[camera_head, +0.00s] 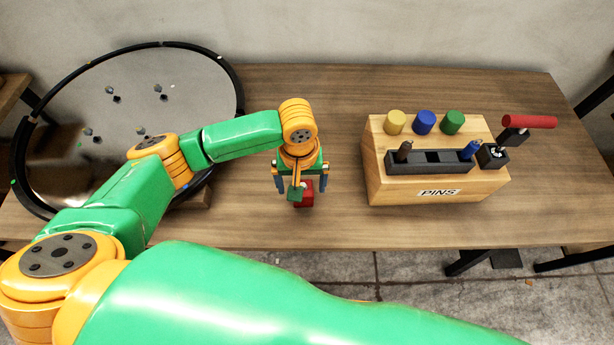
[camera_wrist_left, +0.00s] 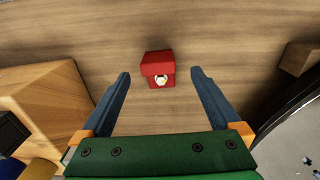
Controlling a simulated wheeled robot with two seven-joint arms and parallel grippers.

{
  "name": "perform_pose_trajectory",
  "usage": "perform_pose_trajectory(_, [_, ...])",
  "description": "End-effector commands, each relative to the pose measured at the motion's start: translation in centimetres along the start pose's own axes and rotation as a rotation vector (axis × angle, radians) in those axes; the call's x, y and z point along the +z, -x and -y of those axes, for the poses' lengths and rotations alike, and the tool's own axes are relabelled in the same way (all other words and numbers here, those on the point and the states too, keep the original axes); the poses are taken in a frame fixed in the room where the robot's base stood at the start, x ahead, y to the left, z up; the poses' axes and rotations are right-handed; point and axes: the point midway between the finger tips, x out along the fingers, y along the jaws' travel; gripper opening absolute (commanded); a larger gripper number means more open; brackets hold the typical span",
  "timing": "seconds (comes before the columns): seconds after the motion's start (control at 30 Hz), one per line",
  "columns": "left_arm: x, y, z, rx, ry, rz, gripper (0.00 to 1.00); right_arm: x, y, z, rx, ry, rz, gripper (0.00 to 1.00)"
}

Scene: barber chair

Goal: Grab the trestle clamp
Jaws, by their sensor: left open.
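A small red block-like piece (camera_head: 308,198), which may be the trestle clamp, sits on the wooden table. It also shows in the left wrist view (camera_wrist_left: 158,64), with a pale round part on its near face. My left gripper (camera_head: 301,186) hangs over it, pointing down, and partly hides it in the head view. In the left wrist view its two blue fingers (camera_wrist_left: 160,74) are spread apart. The red piece lies between and just beyond the fingertips, with clear gaps on both sides. Nothing is held. My right gripper is not in view.
A wooden PINS box (camera_head: 413,190) with yellow, blue and green pegs stands to the right. A red-handled black tool (camera_head: 529,122) is at its right side. A round black-rimmed mirror-like disc (camera_head: 203,66) stands at left. Table space (camera_head: 340,100) between them is free.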

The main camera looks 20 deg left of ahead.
Motion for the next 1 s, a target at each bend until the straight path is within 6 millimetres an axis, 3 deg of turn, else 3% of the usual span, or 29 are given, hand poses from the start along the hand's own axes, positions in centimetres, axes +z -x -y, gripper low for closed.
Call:
perform_pose_trajectory(0.4, [-0.7, -6.5, 0.1, -0.014, 0.025, 0.0, 0.97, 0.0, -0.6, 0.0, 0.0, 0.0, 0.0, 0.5])
perform_pose_trajectory(0.67, [-0.7, -6.9, 0.1, -0.011, 0.024, -0.002, 0.95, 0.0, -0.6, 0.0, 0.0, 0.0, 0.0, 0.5])
perform_pose_trajectory(1.0, [-0.7, -6.8, 0.1, -0.011, 0.023, -0.003, 0.03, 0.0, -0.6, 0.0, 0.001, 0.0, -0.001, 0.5])
